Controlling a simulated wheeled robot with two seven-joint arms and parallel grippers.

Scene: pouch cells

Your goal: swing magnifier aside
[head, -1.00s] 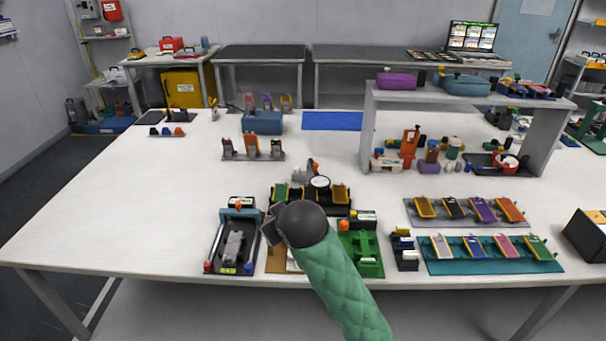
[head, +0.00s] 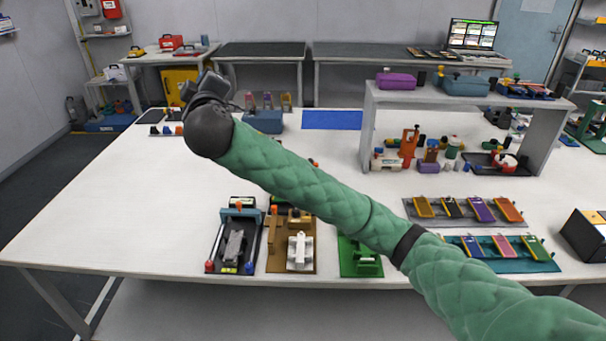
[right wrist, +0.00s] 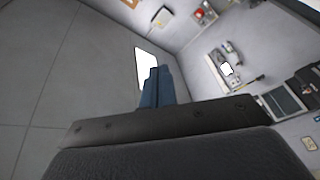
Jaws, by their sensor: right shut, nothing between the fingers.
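The magnifier is hidden behind my right arm, which crosses the middle of the bench in the head view; I cannot tell how its lens stands. A brown fixture with a white part (head: 300,252) and a green fixture (head: 360,262) show in front of the arm. My left gripper is not in view.
A black tray fixture (head: 232,249) stands at the front left. A teal rack (head: 475,267) and a grey rack (head: 436,218) of pouch cells lie on the right. A grey shelf (head: 480,97) stands at the right rear.

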